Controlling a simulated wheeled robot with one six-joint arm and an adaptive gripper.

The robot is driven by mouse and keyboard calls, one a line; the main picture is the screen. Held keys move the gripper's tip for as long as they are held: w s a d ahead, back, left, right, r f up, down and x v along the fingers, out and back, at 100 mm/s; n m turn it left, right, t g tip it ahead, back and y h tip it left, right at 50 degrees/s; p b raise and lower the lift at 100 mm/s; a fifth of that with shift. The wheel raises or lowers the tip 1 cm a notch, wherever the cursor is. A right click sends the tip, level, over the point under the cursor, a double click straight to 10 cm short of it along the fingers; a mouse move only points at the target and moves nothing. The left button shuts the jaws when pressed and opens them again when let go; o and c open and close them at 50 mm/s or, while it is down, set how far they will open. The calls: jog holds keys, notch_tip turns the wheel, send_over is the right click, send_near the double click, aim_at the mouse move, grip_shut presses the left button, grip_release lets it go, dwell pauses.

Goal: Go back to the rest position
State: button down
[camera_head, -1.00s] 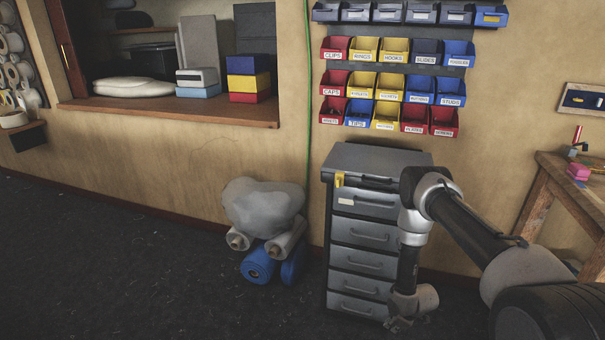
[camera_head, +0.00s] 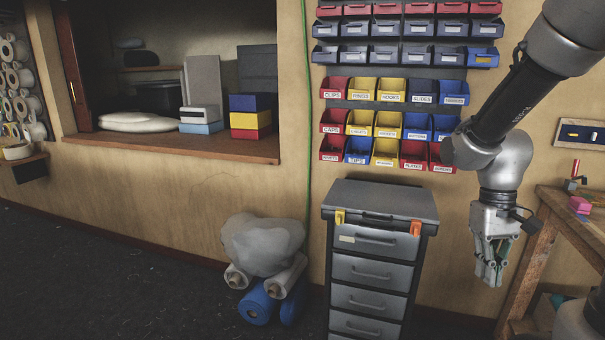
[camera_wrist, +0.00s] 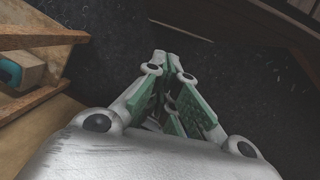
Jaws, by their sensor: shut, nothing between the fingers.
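My gripper (camera_head: 490,275) hangs pointing down at the right in the head view, between the grey drawer cabinet and the wooden workbench. It is shut and empty. In the wrist view its fingertips (camera_wrist: 166,62) meet, with green pads along the fingers and the dark floor below them. It touches nothing that I can see.
The grey drawer cabinet (camera_head: 345,272) stands left of my gripper. The wooden workbench (camera_head: 545,210) is at the right, close by. Labelled bins (camera_head: 390,91) hang on the wall. Canvas rolls (camera_head: 256,304) with a grey bundle (camera_head: 262,243) lie on the floor. The floor at left is clear.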

jog(key=s+r+t, duration=0.6)
jog(key=s+r, duration=0.1)
jog(key=r, duration=0.6)
jog(key=shift+a, duration=0.35)
jog(key=shift+r, duration=0.1)
